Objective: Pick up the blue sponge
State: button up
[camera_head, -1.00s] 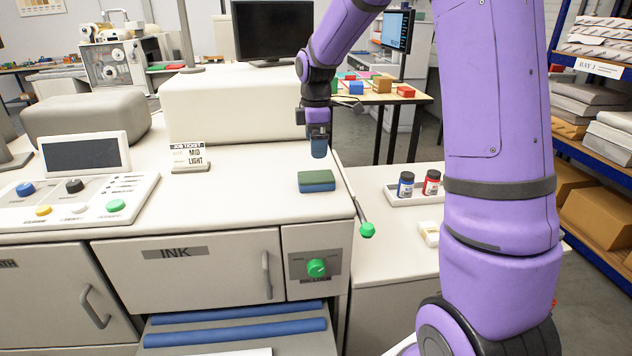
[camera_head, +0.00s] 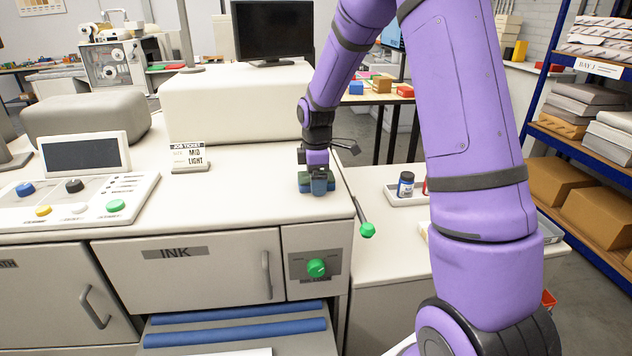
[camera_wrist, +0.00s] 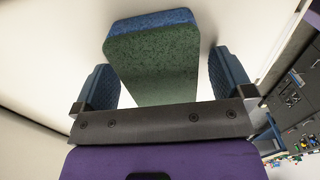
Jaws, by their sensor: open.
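The blue sponge (camera_head: 304,184) has a dark green top layer and lies on the white machine top (camera_head: 250,190), near its right front corner. In the wrist view the sponge (camera_wrist: 152,62) shows its green face and a blue edge. My gripper (camera_head: 319,188) is down at the sponge and hides part of it in the head view. In the wrist view my gripper (camera_wrist: 165,85) is open, with one blue finger on each side of the sponge. A gap shows between the sponge and the right finger; the left finger is very near the sponge's edge, and I cannot tell if it touches.
A lever with a green knob (camera_head: 367,230) stands just right of the sponge. A job ticket stand (camera_head: 189,158) and a control panel (camera_head: 80,195) are to the left. A raised cream cover (camera_head: 235,105) stands behind. A blue-labelled jar (camera_head: 405,185) sits on the lower right counter.

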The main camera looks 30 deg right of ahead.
jog(key=c, duration=1)
jog(key=shift+r, duration=0.1)
jog(key=shift+r, duration=0.45)
notch_tip(320, 180, up, 2)
jog(key=shift+r, duration=0.15)
jog(key=s+a, duration=0.4)
jog(key=a, duration=0.3)
jog(key=s+a+r, duration=0.1)
jog(key=s+a, duration=0.3)
jog(key=a, duration=0.3)
jog(key=shift+r, duration=0.3)
